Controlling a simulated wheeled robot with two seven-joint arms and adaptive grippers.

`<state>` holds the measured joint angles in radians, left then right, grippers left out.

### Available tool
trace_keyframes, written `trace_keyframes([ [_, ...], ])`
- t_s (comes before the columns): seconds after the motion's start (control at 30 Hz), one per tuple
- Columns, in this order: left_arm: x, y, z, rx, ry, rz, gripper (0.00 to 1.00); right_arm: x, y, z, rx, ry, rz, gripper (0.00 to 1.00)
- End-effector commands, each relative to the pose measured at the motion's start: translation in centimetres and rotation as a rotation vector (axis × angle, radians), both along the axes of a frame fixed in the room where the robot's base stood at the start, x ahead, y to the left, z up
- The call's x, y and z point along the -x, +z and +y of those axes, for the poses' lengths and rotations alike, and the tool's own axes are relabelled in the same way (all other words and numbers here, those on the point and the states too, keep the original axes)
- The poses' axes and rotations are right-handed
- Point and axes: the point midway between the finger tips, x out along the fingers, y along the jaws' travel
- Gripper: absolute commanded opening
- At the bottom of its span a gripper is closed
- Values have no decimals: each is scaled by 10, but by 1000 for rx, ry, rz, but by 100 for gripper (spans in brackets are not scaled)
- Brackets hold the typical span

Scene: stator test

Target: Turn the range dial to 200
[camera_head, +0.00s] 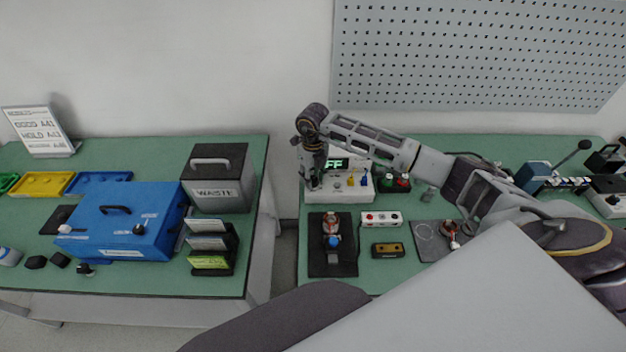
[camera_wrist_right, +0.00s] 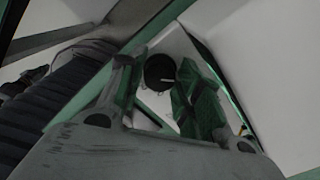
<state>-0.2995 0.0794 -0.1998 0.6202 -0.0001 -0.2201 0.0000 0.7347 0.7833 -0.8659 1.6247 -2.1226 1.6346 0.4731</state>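The white tester (camera_head: 345,193) stands at the back of the right table, and its green-lit display (camera_head: 336,164) shows "FF", its left part hidden by my gripper. My right gripper (camera_head: 313,184) points down at the tester's left side and hides the dial in the head view. In the right wrist view the round black range dial (camera_wrist_right: 158,70) shows a short white mark pointing right. It lies between the two spread fingertips of my right gripper (camera_wrist_right: 160,78), with a visible gap on each side. My left gripper is not in view.
A dark mat (camera_head: 322,262) with a stator part, a small white box (camera_head: 381,219) and a yellow-black block (camera_head: 387,250) lie in front. A blue case (camera_head: 120,222) and waste bin (camera_head: 217,178) stand on the left table.

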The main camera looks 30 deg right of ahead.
Motion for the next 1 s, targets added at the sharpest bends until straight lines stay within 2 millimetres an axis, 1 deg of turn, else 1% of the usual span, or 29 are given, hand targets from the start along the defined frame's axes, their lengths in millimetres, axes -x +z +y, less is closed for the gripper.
trace_keyframes([
  [0.03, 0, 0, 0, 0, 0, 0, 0, 0, 0, 0, 0, 0, 0, 24],
  [0.1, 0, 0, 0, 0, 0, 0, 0, 0, 0, 0, 0, 0, 0, 15],
  [0.13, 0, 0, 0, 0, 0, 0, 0, 0, 0, 0, 0, 0, 0, 13],
  [0.33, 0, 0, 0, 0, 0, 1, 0, 0, 0, 0, 0, -5, 0, 13],
  [0.47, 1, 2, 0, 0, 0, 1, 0, 0, 0, 0, 0, -40, 0, 13],
  [1.0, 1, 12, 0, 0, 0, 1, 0, 0, 1, 0, 0, -345, 0, 13],
])
